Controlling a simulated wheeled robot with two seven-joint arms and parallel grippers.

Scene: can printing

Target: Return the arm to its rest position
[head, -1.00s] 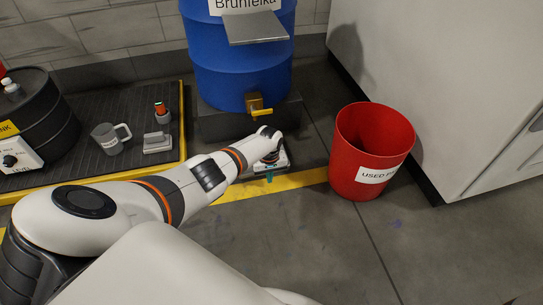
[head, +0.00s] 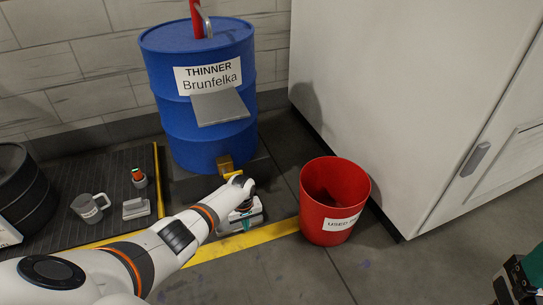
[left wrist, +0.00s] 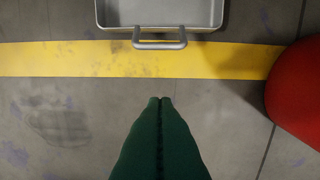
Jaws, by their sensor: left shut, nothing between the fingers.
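My left arm reaches in from the left in the head view. Its gripper (head: 247,222) points down in front of the blue thinner drum (head: 215,145), near the yellow floor line. In the left wrist view the green fingers (left wrist: 160,101) are shut together with nothing between them. They are over bare grey floor, apart from a metal tray (left wrist: 205,29) with a bar handle beyond the yellow line. A dark and green part at the right edge of the head view looks like my right gripper (head: 518,280); its jaws are not clear.
A red bin (head: 313,217) stands right of the left gripper and shows in the left wrist view (left wrist: 300,95). A black mat (head: 115,166) at left holds a grey mug (head: 87,207) and small items. A white cabinet (head: 400,90) stands right. Floor in front is clear.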

